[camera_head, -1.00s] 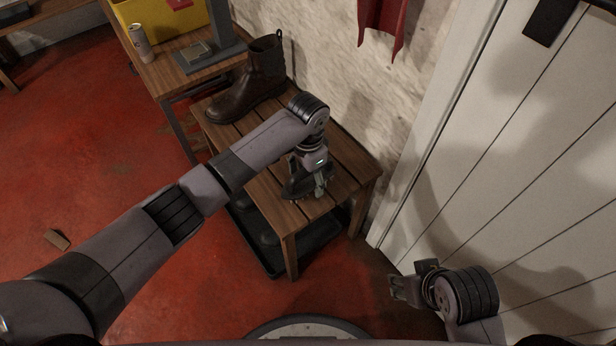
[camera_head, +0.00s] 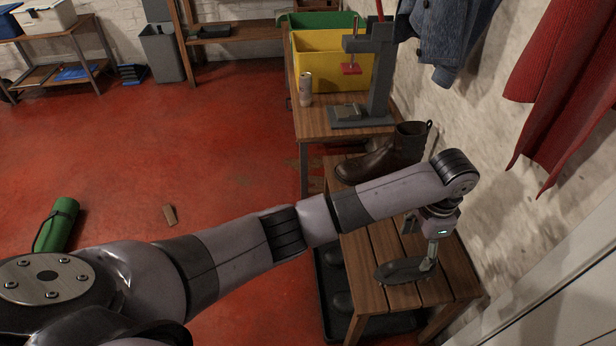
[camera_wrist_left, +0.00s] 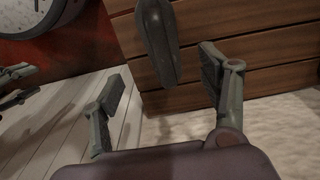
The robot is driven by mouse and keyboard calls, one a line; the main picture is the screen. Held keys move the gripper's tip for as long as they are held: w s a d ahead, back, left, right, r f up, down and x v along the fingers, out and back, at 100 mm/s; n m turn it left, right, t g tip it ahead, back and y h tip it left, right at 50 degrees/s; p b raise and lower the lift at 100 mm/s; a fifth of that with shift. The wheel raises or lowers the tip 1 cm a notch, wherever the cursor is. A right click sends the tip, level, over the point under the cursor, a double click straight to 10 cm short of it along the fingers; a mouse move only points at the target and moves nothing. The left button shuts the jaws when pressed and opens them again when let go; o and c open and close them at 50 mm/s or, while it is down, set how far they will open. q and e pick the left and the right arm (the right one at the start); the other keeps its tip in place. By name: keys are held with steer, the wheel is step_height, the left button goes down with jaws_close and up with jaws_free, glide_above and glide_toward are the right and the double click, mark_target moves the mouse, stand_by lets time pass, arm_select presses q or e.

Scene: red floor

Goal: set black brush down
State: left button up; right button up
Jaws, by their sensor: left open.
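The black brush (camera_head: 402,271) lies on the slatted wooden bench (camera_head: 450,283), near its front end. In the left wrist view the brush (camera_wrist_left: 158,42) is a dark, rounded shape against the bench slats, ahead of the gap between the fingers. My left gripper (camera_head: 422,246) is just above and beside the brush, pointing down. Its fingers (camera_wrist_left: 162,100) are spread apart with nothing between them. Part of the gripper is hidden by my left wrist in the head view. What seems to be my right gripper (camera_wrist_left: 14,97) shows partly at the left edge of the left wrist view.
A brown boot (camera_head: 385,160) stands on the bench behind my left forearm. A black tray (camera_head: 335,292) with dark footwear is under the bench. A table (camera_head: 325,125) beyond holds a can, a yellow bin and a grey press.

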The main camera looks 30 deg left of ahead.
arm_select(q)
steer(key=s+f+n+t+h, duration=0.2)
steer(key=s+f+n+h, duration=0.15)
steer(key=s+f, duration=0.4)
steer(key=s+a+f+n+y, duration=0.1)
steer(key=s+a+f+n, duration=0.1)
steer(key=s+a, duration=0.7)
steer(key=s+a+f+n+t+y, duration=0.1)
steer(key=s+a+f+n+y, duration=0.1)
steer(key=s+a+f, duration=0.3)
steer(key=s+a+n, duration=0.1)
steer(key=s+a, duration=0.2)
steer(key=a, duration=0.3)
steer(key=shift+s+a, duration=0.2)
steer(key=shift+s, duration=0.2)
